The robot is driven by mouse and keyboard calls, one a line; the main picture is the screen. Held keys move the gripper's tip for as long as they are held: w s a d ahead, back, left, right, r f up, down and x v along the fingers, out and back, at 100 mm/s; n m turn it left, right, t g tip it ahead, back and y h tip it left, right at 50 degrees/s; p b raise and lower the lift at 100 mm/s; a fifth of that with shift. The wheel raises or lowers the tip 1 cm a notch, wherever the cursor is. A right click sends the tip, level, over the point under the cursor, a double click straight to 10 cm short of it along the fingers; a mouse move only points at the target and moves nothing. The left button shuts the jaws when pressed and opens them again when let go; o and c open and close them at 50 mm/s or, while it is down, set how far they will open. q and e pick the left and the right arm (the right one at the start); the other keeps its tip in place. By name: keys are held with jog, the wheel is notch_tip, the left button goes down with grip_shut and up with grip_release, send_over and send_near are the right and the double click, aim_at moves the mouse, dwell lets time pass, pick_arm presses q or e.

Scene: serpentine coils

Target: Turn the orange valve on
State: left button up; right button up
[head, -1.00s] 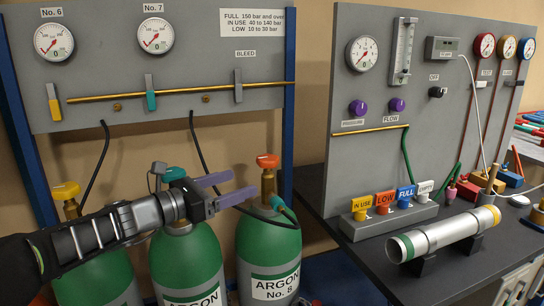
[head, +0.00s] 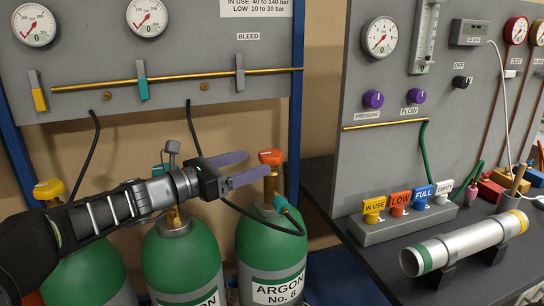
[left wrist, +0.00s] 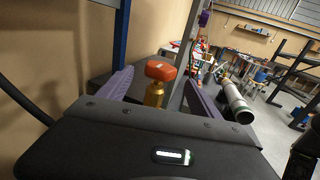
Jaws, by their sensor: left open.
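The orange valve (head: 271,157) is a knob on a brass stem atop the green cylinder labelled Argon No. 8 (head: 272,249). My left gripper (head: 259,167) comes in from the left with its two purple fingers apart, their tips close to the valve. In the left wrist view, the orange valve (left wrist: 160,71) and its brass stem stand between the two open fingers (left wrist: 160,88), with space on both sides. I cannot tell whether a finger touches it. My right gripper is not in view.
Another green cylinder (head: 181,262) stands left of it, and a yellow-topped valve (head: 49,190) further left. A black hose with a teal end (head: 283,207) meets the brass stem. The blue frame post (head: 295,110) stands right behind the valve. A dark bench (head: 375,262) holds tags and a metal tube.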

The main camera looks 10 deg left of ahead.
aim_at(272, 157)
pick_arm(q)
jog(key=x, duration=0.7)
jog(key=c, duration=1.4)
